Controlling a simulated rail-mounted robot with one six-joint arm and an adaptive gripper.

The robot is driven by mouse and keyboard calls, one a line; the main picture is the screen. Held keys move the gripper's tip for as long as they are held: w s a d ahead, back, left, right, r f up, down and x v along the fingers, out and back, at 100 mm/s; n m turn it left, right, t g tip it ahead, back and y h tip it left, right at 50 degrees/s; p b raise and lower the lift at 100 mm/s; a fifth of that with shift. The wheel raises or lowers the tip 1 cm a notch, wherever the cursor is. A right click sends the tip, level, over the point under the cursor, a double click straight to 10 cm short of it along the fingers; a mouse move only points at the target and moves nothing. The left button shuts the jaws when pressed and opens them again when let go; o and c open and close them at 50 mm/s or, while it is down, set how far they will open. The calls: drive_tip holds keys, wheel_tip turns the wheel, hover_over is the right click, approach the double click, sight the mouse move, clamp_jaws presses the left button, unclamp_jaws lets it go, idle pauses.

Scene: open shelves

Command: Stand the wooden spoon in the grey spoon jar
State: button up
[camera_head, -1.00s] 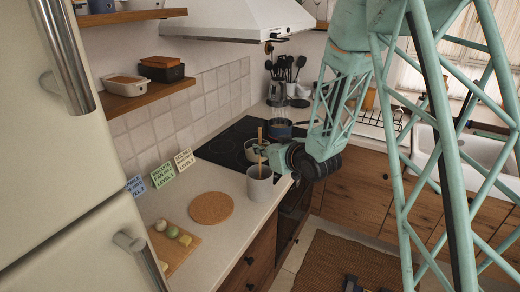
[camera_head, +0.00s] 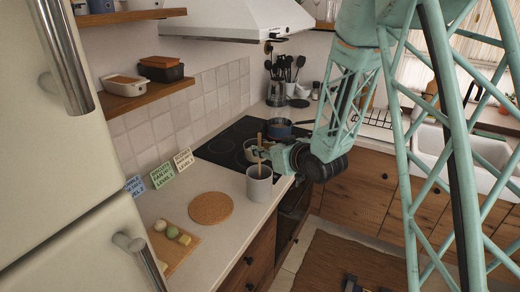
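The wooden spoon (camera_head: 259,142) is upright, with its lower part inside the grey spoon jar (camera_head: 259,188) and its upper part standing above the rim. The jar stands on the counter near its front edge, just before the hob. My gripper (camera_head: 269,156) is just right of the spoon and above the jar, reaching in from the right. Its fingertips are small and partly merge with the pot behind, so I cannot tell whether they touch the spoon or how far apart they are. The spoon's lower end is hidden in the jar.
A cork mat (camera_head: 211,208) and a wooden board (camera_head: 172,249) with food pieces lie on the counter left of the jar. Label cards (camera_head: 162,174) stand near the wall.

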drive_tip(key=v, duration=1)
drive_tip(key=shift+f, duration=0.1)
drive_tip(key=shift+d, duration=0.1)
idle(0.9)
drive_tip(key=s+d+r+m+g+h+b, duration=0.15)
drive_tip(key=s+d+r+h, duration=0.3)
drive_tip(key=s+d, duration=0.45)
drive_tip(key=s+d+r+m+g+h+b, duration=0.1)
drive_tip(key=s+d+r+m+h, duration=0.3)
drive_tip(key=s+d, duration=0.45)
drive_tip(key=s+r+g+b, duration=0.1)
drive_tip(key=s+g, duration=0.1)
drive_tip(key=s, duration=1.4)
drive_tip(key=s+r+m+g+y+b, duration=0.1)
drive_tip(key=s+g, duration=0.2)
drive_tip(key=s, duration=1.3)
drive_tip(key=shift+d+r+b, duration=0.3)
drive_tip(key=shift+d+b, duration=0.05)
drive_tip(key=shift+d, duration=0.1)
